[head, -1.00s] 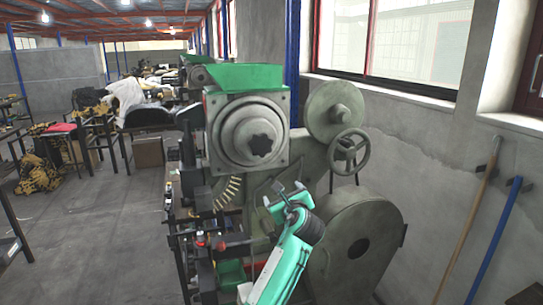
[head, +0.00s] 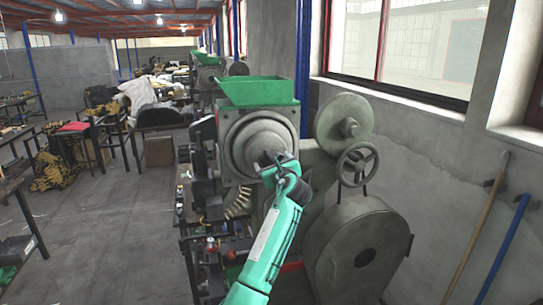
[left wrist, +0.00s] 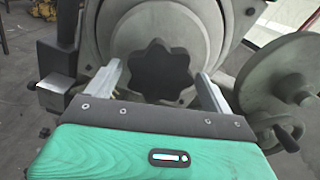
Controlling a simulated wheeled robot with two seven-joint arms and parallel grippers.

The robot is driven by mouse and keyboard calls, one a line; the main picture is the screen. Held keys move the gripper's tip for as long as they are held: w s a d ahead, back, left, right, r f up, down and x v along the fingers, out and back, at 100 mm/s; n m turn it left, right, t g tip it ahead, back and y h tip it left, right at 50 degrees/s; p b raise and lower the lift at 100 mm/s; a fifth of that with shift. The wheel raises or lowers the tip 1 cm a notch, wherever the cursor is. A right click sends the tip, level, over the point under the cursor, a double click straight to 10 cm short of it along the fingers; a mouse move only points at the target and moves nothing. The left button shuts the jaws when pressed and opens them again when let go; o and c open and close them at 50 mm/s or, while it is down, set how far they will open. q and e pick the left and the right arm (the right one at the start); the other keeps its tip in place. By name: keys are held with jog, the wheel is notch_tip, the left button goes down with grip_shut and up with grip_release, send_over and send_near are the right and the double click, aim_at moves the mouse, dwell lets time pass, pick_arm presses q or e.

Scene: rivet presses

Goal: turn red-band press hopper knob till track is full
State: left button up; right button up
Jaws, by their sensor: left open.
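The press (head: 235,135) has a green hopper (head: 258,91) on top and a round grey hopper face. The dark lobed knob (left wrist: 160,72) sits at the middle of that face. My left gripper (head: 272,163) is in front of the knob and hides most of it in the head view. In the left wrist view its open fingers (left wrist: 161,80) stand on either side of the knob, with gaps showing. The track (head: 238,203) below the hopper holds a row of brass-coloured rivets; its fill is hard to tell. A red strip (head: 291,267) shows low on the press. My right gripper is out of view.
A handwheel (head: 357,165) and a grey pulley (head: 343,120) are right of the hopper face. A large round guard (head: 362,255) stands below them. Two poles (head: 470,230) lean along the right wall. Open floor (head: 120,225) lies left.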

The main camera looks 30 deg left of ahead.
pick_arm(q)
jog(key=shift+x, duration=0.85)
jog(key=c, duration=1)
jog(key=shift+f, duration=0.1)
jog(key=n+b, duration=0.1)
jog(key=n, duration=0.2)
jog(key=n+b, duration=0.3)
jog(key=n, duration=0.1)
jog(key=shift+f+n, duration=0.1)
jog(key=shift+n, duration=0.2)
jog(key=n+b, duration=0.3)
jog(key=n, duration=0.1)
jog(key=shift+b, duration=0.35)
jog(key=shift+n+b, duration=0.9)
jog(key=shift+n, duration=0.5)
